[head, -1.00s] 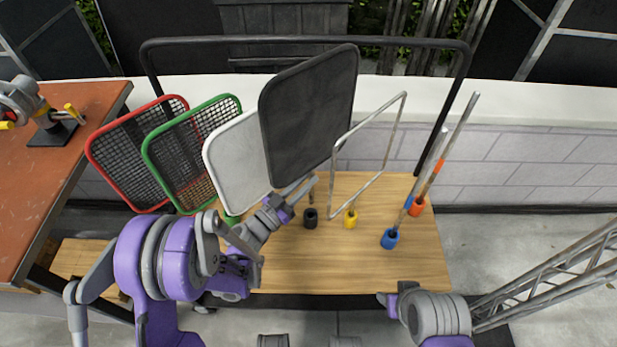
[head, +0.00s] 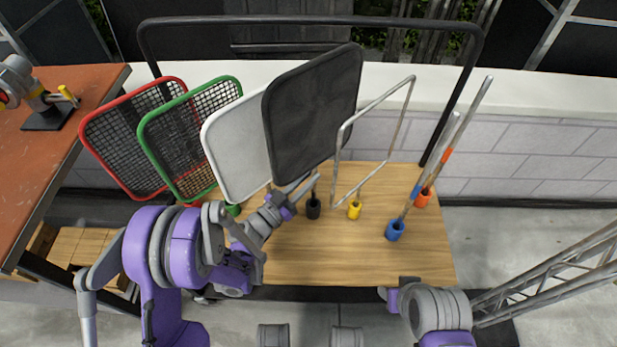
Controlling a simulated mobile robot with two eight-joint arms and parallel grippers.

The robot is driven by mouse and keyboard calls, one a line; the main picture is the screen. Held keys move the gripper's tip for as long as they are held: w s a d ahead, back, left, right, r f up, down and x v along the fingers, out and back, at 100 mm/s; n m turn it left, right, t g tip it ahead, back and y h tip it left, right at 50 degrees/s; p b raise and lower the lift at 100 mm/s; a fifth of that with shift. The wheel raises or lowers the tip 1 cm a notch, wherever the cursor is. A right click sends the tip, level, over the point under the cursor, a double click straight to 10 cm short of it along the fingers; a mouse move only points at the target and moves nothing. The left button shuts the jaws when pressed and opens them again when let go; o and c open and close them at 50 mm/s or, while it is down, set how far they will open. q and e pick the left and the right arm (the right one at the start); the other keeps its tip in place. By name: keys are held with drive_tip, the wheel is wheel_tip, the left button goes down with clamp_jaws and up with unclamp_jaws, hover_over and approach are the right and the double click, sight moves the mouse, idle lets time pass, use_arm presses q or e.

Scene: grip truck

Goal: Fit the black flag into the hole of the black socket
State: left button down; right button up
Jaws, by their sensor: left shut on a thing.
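The black flag (head: 315,115) is a large dark panel, held upright and slightly tilted above the wooden platform. My left gripper (head: 298,186) is shut on its pole, low down below the panel. The black socket (head: 313,209) stands on the platform just below and to the right of the gripper. The lower end of the flag's pole shows at the top of this socket; I cannot tell whether it is inside the hole or just over it. Part of my right arm shows at the bottom right, but its gripper is not visible.
White (head: 235,150), green-rimmed (head: 190,135) and red-rimmed (head: 125,140) flags stand to the left. A wire frame stands in a yellow socket (head: 354,211) close on the right. Poles stand in blue (head: 395,231) and orange (head: 422,197) sockets. The platform's front (head: 340,260) is clear.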

sight(312, 192)
use_arm(q)
drive_tip(key=shift+f+b, duration=0.35)
drive_tip(key=shift+f, duration=0.05)
drive_tip(key=shift+f+b, duration=0.4)
drive_tip(key=shift+f+t, duration=0.1)
drive_tip(key=shift+t, duration=0.2)
drive_tip(key=shift+f+n+y+b, duration=0.3)
drive_tip(key=shift+f+b, duration=0.35)
drive_tip(key=shift+b, duration=0.25)
drive_tip(key=shift+f, duration=0.2)
drive_tip(key=shift+f, duration=2.15)
drive_tip(key=c, duration=0.7)
unclamp_jaws()
drive_tip(key=shift+c, duration=0.2)
